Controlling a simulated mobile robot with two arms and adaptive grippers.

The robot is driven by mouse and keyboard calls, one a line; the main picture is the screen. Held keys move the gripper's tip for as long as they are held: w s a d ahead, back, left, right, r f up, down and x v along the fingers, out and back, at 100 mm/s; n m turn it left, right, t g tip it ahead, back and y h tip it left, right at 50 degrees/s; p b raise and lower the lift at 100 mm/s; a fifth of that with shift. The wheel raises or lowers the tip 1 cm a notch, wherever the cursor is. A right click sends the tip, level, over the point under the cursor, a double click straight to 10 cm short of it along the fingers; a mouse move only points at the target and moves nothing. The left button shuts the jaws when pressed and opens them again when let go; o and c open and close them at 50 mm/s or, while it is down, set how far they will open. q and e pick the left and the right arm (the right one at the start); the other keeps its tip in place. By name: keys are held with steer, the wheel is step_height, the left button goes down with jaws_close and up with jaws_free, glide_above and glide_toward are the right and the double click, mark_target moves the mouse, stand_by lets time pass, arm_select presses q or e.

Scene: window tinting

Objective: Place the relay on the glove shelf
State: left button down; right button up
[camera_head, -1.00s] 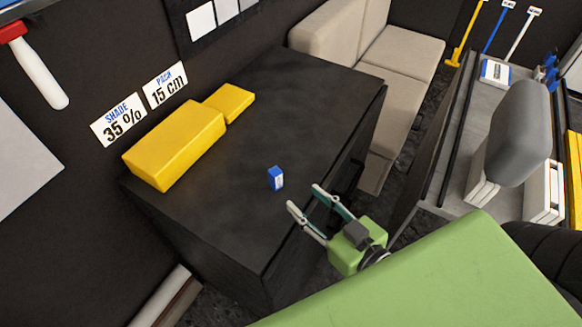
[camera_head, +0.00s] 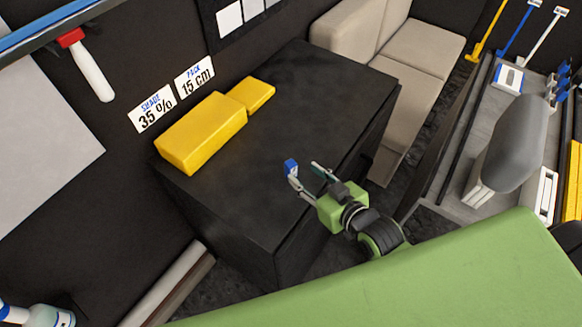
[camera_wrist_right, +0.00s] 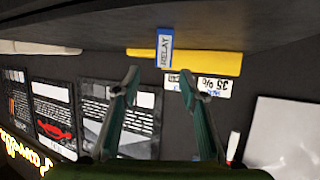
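The relay (camera_head: 291,168) is a small blue block on the black cabinet top (camera_head: 300,95). In the right wrist view the relay (camera_wrist_right: 164,48) has a white label reading RELAY and appears beyond the fingertips, between their lines. My right gripper (camera_head: 305,171) is open at the cabinet's near side, its fingers pointing toward the relay. In the head view one fingertip overlaps the relay's lower edge; I cannot tell whether they touch. The right gripper (camera_wrist_right: 160,76) is empty between its fingers in the wrist view. My left gripper is not in view. No glove shelf is identifiable.
Yellow blocks (camera_head: 202,133) lie along the cabinet's wall side, below SHADE and PACK signs (camera_head: 153,109). A beige sofa (camera_head: 410,70) stands behind the cabinet. A grey surface (camera_head: 475,150) with tools is at right. The cabinet top around the relay is clear.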

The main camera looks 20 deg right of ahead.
mark_target(294, 169)
steer(key=x, duration=0.1)
steer(key=p+x, duration=0.1)
steer(key=x, duration=0.2)
steer(key=shift+a+f, duration=0.25)
steer(key=shift+a, duration=0.1)
steer(key=shift+w+a+f, duration=0.1)
steer(key=shift+w+f, duration=0.2)
steer(key=shift+w, duration=0.1)
jaws_close()
